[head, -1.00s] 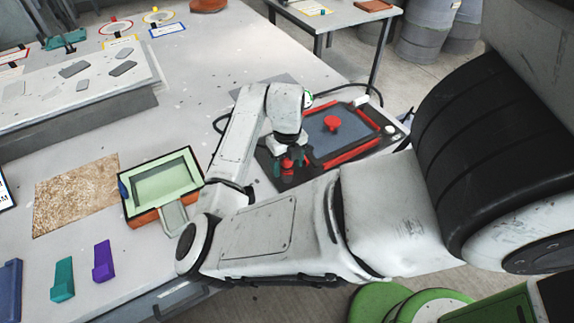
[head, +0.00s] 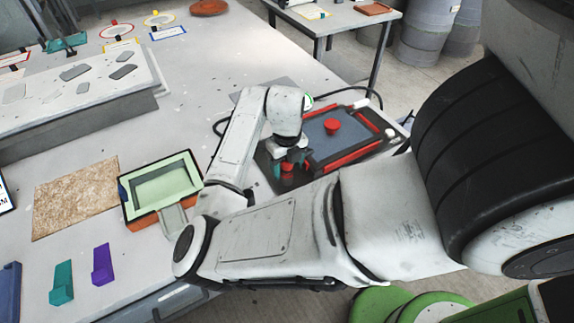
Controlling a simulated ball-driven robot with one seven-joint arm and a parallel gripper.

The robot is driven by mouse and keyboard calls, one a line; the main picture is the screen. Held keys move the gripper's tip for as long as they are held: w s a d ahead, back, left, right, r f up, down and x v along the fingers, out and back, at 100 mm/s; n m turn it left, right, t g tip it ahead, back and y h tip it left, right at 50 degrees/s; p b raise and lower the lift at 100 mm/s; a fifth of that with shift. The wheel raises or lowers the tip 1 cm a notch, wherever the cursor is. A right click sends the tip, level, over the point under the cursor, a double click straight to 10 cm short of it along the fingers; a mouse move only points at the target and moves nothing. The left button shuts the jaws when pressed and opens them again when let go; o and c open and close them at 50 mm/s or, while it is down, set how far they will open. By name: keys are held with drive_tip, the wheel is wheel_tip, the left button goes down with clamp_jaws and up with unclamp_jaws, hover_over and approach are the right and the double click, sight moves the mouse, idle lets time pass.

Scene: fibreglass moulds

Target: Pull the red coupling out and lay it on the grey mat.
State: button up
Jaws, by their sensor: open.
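One red piece (head: 287,167) sits at the left end of a dark base, directly under my gripper (head: 290,170). My gripper is open, with its teal fingertips low beside this red piece. The fingers and wrist partly hide it, so I cannot tell whether they touch it. A second red piece (head: 332,126), short and round, stands upright on a grey-blue panel (head: 350,137) to the right. I cannot tell for sure which one is the coupling. A flat grey sheet (head: 248,96), partly hidden behind my arm, lies on the table and may be the grey mat.
Red bars (head: 347,155) edge the panel, and a black cable runs behind it. An orange box with a pale green mould (head: 165,184) stands left of my arm. A brown fibre mat (head: 76,195), a teal block (head: 61,282) and a purple block (head: 103,264) lie further left.

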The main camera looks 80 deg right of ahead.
clamp_jaws()
idle(0.7)
drive_tip(key=shift+r, duration=0.1)
drive_tip(key=shift+r+p, duration=2.05)
drive_tip(key=shift+r, duration=0.9)
